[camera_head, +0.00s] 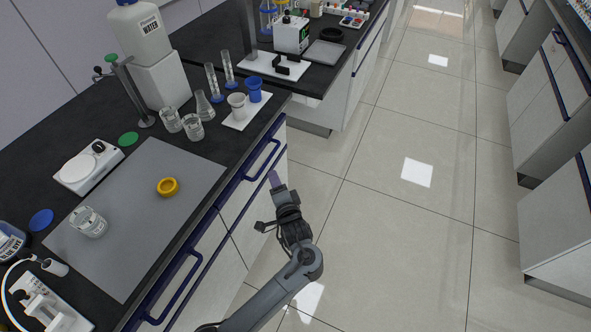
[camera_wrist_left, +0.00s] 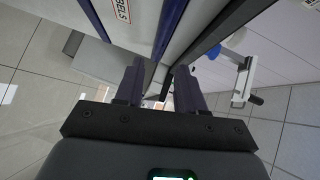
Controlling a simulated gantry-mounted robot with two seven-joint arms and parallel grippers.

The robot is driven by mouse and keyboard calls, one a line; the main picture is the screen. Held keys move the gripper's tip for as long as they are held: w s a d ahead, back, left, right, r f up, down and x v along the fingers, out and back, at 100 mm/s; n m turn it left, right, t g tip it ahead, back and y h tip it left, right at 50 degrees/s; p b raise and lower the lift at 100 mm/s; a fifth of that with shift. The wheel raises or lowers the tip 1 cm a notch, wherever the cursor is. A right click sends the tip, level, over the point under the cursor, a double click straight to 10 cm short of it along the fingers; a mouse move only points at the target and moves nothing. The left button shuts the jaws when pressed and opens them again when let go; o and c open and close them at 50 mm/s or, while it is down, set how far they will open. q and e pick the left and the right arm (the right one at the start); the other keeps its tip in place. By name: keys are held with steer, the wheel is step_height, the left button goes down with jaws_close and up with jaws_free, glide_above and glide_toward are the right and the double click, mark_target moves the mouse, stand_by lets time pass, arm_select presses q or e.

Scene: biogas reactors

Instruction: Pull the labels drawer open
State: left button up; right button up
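The labels drawer shows in the left wrist view as a pale front with a red-framed label (camera_wrist_left: 121,10), on which part of the word LABELS reads. Its dark blue bar handle (camera_wrist_left: 170,28) runs beside the label. In the head view a blue handle (camera_head: 263,160) is on the bench front near my gripper, and the drawer there looks flush. My left gripper (camera_head: 274,178) is just in front of that handle. My right gripper is not in view.
A second blue handle (camera_head: 172,288) is farther along the bench front. The tiled floor (camera_head: 400,240) to the right is clear.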

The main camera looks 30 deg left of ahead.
mark_target(267, 160)
arm_select(q)
steer(key=b+x, duration=0.4)
steer(key=x, duration=0.6)
steer(key=shift+w+a+f, duration=0.2)
steer(key=shift+a, duration=0.05)
steer(key=shift+c, duration=0.3)
jaws_close()
